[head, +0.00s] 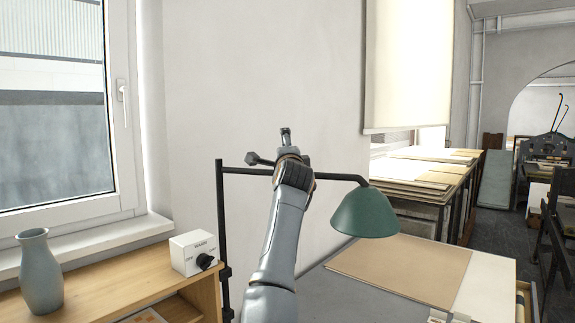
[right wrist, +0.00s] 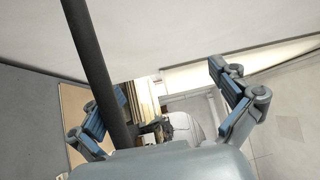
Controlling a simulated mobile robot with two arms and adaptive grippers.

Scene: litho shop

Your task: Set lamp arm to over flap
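The desk lamp has a dark upright post (head: 220,230), a thin black horizontal lamp arm (head: 335,177) and a green shade (head: 366,213) at its right end. The shade hangs above the back left part of a grey worktop. My right gripper (head: 280,153) is at the middle of the lamp arm and partly hides it. In the right wrist view my right gripper (right wrist: 168,105) is open, with the black bar (right wrist: 92,60) crossing nearer the left finger; I cannot tell if they touch. My left gripper is out of view. I cannot tell which surface is the flap.
A brown board (head: 395,270) and pale sheets lie on the grey worktop (head: 335,300). A wooden shelf unit (head: 110,285) at left holds a grey vase (head: 40,272) and a white dial box (head: 194,252). The wall (head: 240,80) stands close behind the lamp.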

